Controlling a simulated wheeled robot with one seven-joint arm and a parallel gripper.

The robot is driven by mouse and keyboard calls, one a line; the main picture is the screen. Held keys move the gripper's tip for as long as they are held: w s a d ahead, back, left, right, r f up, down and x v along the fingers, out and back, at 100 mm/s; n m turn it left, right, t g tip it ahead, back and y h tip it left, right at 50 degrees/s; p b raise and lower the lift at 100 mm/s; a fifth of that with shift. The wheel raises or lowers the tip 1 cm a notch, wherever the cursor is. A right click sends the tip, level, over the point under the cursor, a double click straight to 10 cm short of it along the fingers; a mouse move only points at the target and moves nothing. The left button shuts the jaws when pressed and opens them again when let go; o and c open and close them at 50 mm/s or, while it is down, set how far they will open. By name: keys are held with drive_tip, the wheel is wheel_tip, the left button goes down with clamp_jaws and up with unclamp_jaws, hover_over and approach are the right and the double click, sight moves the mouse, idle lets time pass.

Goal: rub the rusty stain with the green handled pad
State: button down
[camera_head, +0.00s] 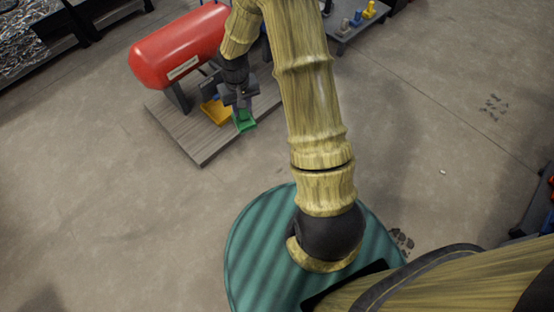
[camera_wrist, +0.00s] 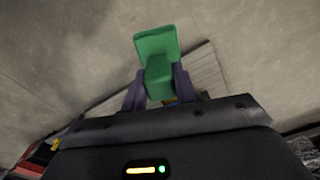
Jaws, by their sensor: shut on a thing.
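My gripper (camera_head: 241,103) is shut on the green handled pad (camera_head: 244,121), near the front right edge of a wooden platform (camera_head: 197,145). In the wrist view, the pad's flat green plate (camera_wrist: 156,42) sticks out beyond the fingers. Its blocky green handle (camera_wrist: 158,75) is between the two dark fingers. The pad appears held above the platform, but I cannot tell the exact gap. I cannot make out the rusty stain in either view.
A red tank (camera_head: 178,48) stands on the platform, behind and left of my gripper. A yellow-orange object (camera_head: 216,111) lies just left of the pad. A low table (camera_head: 347,34) with small coloured objects is at the top. Open floor (camera_head: 130,220) lies in front.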

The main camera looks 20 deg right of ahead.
drive_tip(key=s+d+f+m+b, duration=0.1)
drive_tip(key=d+f+b, duration=0.2)
drive_tip(key=f, duration=0.8)
drive_tip(key=s+d+f+m+b, duration=0.2)
drive_tip(key=f+b, duration=0.3)
drive_tip(key=f, duration=0.7)
drive_tip(key=s+d+f+m+b, duration=0.1)
drive_tip(key=d+f+b, duration=0.4)
drive_tip(key=f, duration=0.7)
drive_tip(key=shift+s+f+m, duration=0.2)
drive_tip(key=shift+s+m, duration=0.15)
drive_tip(key=shift+m, duration=0.15)
drive_tip(key=shift+d, duration=0.1)
